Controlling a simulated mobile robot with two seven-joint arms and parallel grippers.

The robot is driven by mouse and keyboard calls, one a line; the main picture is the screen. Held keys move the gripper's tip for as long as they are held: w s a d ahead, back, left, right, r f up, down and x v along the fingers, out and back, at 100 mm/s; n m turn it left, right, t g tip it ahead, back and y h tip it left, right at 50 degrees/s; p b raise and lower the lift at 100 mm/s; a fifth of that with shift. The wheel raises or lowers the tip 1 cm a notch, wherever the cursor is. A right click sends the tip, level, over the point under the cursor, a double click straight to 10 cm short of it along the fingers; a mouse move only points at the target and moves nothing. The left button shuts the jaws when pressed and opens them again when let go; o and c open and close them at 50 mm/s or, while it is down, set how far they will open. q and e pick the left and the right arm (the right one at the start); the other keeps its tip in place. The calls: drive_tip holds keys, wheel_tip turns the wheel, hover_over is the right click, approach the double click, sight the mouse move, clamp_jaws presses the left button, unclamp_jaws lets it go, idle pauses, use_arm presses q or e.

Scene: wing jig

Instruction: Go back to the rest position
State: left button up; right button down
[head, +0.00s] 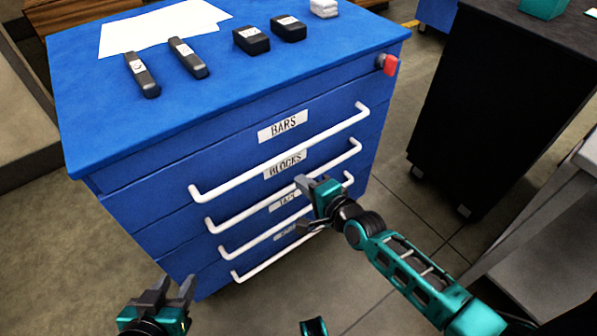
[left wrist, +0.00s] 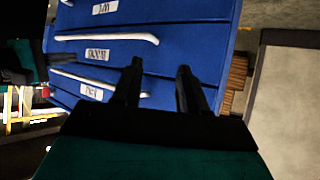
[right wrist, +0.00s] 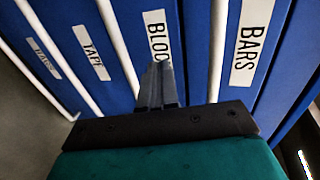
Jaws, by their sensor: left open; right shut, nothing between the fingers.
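My left gripper (head: 170,296) is at the bottom left of the head view, open and empty, in front of the cabinet and apart from it. In the left wrist view its two fingers (left wrist: 158,88) stand apart with the drawer fronts beyond. My right gripper (head: 308,205) is in front of the drawers, near the white handles of the BLOCKS and TAPE drawers. In the right wrist view its fingers (right wrist: 159,88) are together with nothing between them. I cannot tell whether it touches a handle. The blue drawer cabinet (head: 150,190) has its drawers shut.
On the cabinet top lie white paper (head: 160,28), two dark bars (head: 188,58), two black blocks (head: 251,40) and a small white stack (head: 324,8). A red piece (head: 387,64) sits at its right corner. A black cabinet (head: 480,100) and a grey bench (head: 545,230) stand at right.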

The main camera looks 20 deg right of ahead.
use_arm(q)
drive_tip(key=s+a+r+y+p, duration=0.1)
drive_tip(key=a+r+p, duration=0.2)
drive_tip(key=r+p, duration=0.4)
drive_tip(key=p, duration=0.3)
drive_tip(key=shift+a+r+p, duration=0.15)
drive_tip(key=shift+a+p, duration=0.05)
drive_tip(key=shift+p, duration=0.2)
use_arm(e)
drive_tip(key=s+d+r+n+g+h, duration=0.1)
drive_tip(key=s+r+n, duration=0.3)
drive_tip(key=s+n, duration=0.4)
drive_tip(key=s+d+r+n+g+h, duration=0.1)
drive_tip(key=s+r+n, duration=0.3)
drive_tip(key=s+n, duration=0.4)
drive_tip(key=shift+s+d+r+n+g+h, duration=0.35)
drive_tip(key=shift+s+d+h, duration=0.2)
drive_tip(key=shift+s, duration=0.35)
use_arm(q)
drive_tip(key=shift+s, duration=0.1)
use_arm(e)
drive_tip(key=shift+a, duration=0.1)
